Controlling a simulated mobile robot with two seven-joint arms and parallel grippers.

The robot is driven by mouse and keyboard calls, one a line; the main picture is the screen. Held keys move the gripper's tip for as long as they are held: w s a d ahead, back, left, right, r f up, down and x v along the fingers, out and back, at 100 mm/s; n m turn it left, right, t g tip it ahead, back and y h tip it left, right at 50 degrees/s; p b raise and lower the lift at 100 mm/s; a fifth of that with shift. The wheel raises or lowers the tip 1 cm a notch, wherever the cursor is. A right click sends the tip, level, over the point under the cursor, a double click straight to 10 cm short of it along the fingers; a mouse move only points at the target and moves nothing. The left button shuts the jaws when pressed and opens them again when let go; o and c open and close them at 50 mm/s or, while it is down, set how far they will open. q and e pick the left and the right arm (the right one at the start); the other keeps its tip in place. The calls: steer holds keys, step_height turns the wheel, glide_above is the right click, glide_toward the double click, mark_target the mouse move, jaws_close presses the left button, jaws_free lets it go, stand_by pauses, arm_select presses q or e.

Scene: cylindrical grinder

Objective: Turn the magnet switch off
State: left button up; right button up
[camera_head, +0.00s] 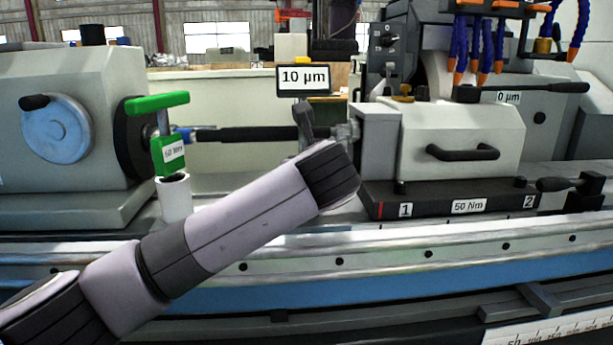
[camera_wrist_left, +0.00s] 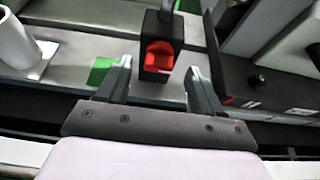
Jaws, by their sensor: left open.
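The red magnet switch (camera_wrist_left: 159,55) sits on the front face of a small black block (camera_wrist_left: 152,74) in the left wrist view. A dark post rises from this block. My left gripper (camera_wrist_left: 160,67) is open, with one finger on each side of the block in the picture; I cannot tell whether either finger touches it. The switch is not visible in the head view, where my left arm (camera_head: 235,225) covers that area. The left gripper's fingers are hidden there too. My right gripper is in neither view.
A "10 µm" sign (camera_head: 304,79) stands behind my arm. A green-handled tool (camera_head: 158,103) and white cylinder (camera_head: 175,198) stand left. A black base marked 1 and 2 (camera_head: 450,200) lies close on the right. The front rail (camera_head: 430,255) runs across below.

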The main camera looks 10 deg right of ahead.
arm_select(q)
steer(key=shift+x, duration=1.7)
steer(key=c, duration=1)
